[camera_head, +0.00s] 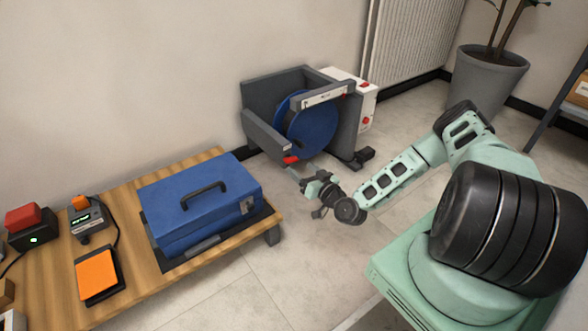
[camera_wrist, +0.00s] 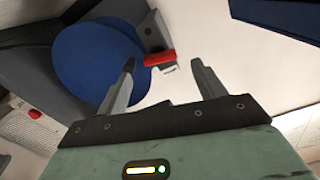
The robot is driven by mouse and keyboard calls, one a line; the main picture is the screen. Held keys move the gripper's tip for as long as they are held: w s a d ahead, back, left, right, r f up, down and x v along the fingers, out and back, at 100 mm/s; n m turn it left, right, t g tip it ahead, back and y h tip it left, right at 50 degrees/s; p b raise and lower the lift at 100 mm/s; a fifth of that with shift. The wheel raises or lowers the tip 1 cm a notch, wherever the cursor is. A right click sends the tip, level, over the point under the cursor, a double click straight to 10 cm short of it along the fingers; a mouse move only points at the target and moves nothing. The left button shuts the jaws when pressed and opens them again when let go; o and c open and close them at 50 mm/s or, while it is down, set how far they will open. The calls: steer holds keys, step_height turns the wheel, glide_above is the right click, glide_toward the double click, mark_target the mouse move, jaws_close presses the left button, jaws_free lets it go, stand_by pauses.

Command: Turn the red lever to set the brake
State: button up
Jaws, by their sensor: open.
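The red lever (camera_head: 290,160) sits on the front of the grey frame that holds a blue disc (camera_head: 310,123). In the wrist view the red lever (camera_wrist: 159,57) lies just beyond and between my two fingertips, slightly towards the left one. The blue disc (camera_wrist: 92,62) is behind the left finger there. My gripper (camera_head: 300,178) is open and empty, close to the lever and apart from it; it also shows in the wrist view (camera_wrist: 162,64). A small white label shows beside the lever.
The grey frame (camera_head: 262,133) stands on the floor by the wall, with a white box (camera_head: 366,100) with red buttons behind it. A wooden table (camera_head: 120,195) at left bears a blue case (camera_head: 200,212). A potted plant (camera_head: 487,85) stands at the back right. The floor between is clear.

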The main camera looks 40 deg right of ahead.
mark_target(293, 161)
steer(key=shift+w+b, duration=0.95)
steer(key=shift+w, duration=1.7)
steer(key=shift+a, duration=0.1)
steer(key=c, duration=1)
